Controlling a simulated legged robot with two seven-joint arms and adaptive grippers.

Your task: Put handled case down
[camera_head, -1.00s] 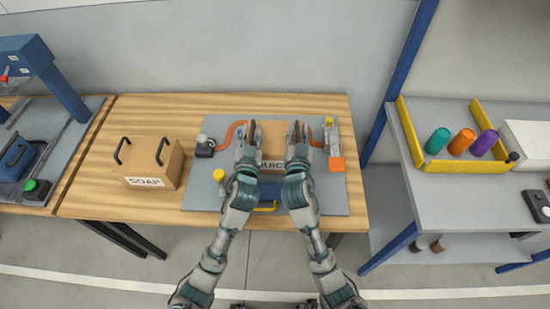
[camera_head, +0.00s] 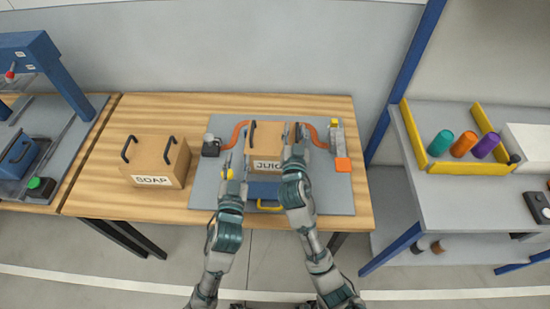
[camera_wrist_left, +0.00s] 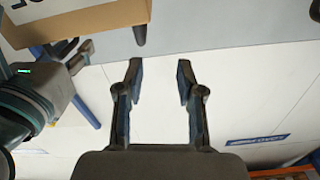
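The handled case is a cardboard box (camera_head: 267,151) labelled JUICE, standing upright on the grey mat (camera_head: 336,195) on the wooden table. Its left black handle (camera_head: 252,134) stands free. My right gripper (camera_head: 297,134) is at its right handle and covers much of it; whether the fingers are closed there is unclear. My left gripper (camera_head: 229,170) is apart from the box, to its front left. In the left wrist view its two fingers (camera_wrist_left: 160,68) are spread with nothing between them, and part of the box (camera_wrist_left: 95,22) shows at upper left.
A second handled box labelled SOAP (camera_head: 156,164) stands left on the table. Orange curved pieces (camera_head: 238,132) and a grey block with an orange part (camera_head: 342,164) flank the juice box. A blue piece (camera_head: 263,190) lies in front. A shelf with coloured cylinders (camera_head: 463,144) is at right.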

